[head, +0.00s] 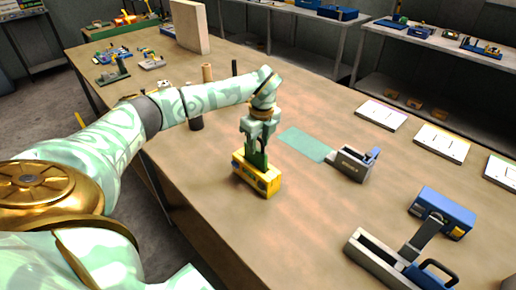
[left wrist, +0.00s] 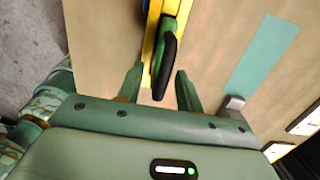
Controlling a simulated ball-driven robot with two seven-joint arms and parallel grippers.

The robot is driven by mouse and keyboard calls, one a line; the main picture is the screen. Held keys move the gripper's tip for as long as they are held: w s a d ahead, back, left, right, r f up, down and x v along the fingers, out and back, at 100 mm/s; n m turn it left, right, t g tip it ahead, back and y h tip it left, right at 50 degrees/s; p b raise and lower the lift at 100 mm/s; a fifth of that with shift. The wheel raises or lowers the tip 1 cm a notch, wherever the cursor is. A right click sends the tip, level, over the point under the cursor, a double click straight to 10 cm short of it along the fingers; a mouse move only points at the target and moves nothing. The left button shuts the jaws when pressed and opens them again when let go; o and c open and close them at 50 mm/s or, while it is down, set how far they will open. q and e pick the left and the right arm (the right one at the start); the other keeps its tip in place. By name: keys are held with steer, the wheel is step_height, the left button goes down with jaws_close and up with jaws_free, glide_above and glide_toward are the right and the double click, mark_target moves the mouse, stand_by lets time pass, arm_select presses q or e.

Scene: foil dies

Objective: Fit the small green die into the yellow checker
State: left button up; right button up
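The yellow checker (head: 265,186) stands on the bench in the middle of the head view. Its yellow edge also shows at the top of the left wrist view (left wrist: 152,28). The small green die (head: 256,160) is upright at the checker's top; its lower end is hidden, so how deep it sits cannot be told. Its dark handle (left wrist: 166,62) points toward the wrist camera. My left gripper (left wrist: 158,88) is above the checker, its two fingers on either side of the handle with a gap on each side. My right gripper is in neither view.
A flat green mat (head: 306,144) lies right of the checker. Beyond it stands a dark grey block (head: 351,164) with a blue part. A blue box (head: 445,211) and a grey channel fixture (head: 385,262) are at front right. White slotted plates (head: 380,115) line the far edge.

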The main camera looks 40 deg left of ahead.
arm_select(q)
steer(key=r, duration=0.3)
steer(key=r+p, duration=0.1)
steer(key=r, duration=0.4)
steer(key=shift+d+r, duration=0.3)
steer(key=shift+d, duration=0.1)
